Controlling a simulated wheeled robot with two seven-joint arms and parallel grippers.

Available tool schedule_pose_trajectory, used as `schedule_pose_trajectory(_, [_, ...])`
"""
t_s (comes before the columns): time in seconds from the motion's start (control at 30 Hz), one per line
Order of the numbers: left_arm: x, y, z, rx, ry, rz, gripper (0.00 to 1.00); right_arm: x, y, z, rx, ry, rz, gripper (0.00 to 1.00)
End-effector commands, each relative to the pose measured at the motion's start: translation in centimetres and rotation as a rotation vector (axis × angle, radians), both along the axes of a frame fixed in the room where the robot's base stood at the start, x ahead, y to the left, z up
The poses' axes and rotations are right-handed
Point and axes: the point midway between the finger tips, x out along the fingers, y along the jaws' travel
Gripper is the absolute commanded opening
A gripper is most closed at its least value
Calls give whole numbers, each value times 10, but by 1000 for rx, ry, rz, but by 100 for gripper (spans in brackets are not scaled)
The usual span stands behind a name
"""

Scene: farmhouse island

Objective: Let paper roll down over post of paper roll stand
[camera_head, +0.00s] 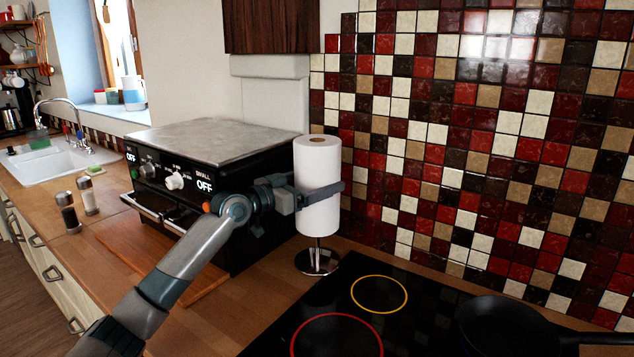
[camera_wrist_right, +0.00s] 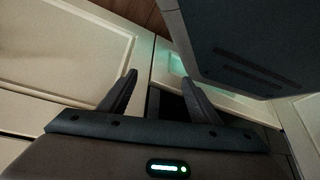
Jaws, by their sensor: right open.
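The white paper roll (camera_head: 318,165) is upright at the counter's back, beside the black oven. My left gripper (camera_head: 320,194) is shut on it around mid-height, with a finger reaching past its right side. The paper roll stand (camera_head: 316,262) has a round, shiny base on the counter directly below the roll. A short length of its thin post shows between base and roll, so the roll is raised above the base. The post's upper part is hidden; the roll appears lined up with it. My right gripper (camera_wrist_right: 158,98) is open and empty in the right wrist view, near pale cabinet fronts.
A black oven (camera_head: 215,140) stands close left of the roll. A cooktop (camera_head: 330,310) with a black pan (camera_head: 505,325) lies in front and to the right. The tiled wall (camera_head: 470,130) is close behind. Two shakers (camera_head: 78,205) stand left.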

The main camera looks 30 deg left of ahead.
Motion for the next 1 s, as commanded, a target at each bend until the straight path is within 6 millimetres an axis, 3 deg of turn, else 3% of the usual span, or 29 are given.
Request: schedule_pose_trajectory(1.0, [0,0,-8,0,-1,0,60,17,8,6,16,-48,1,57])
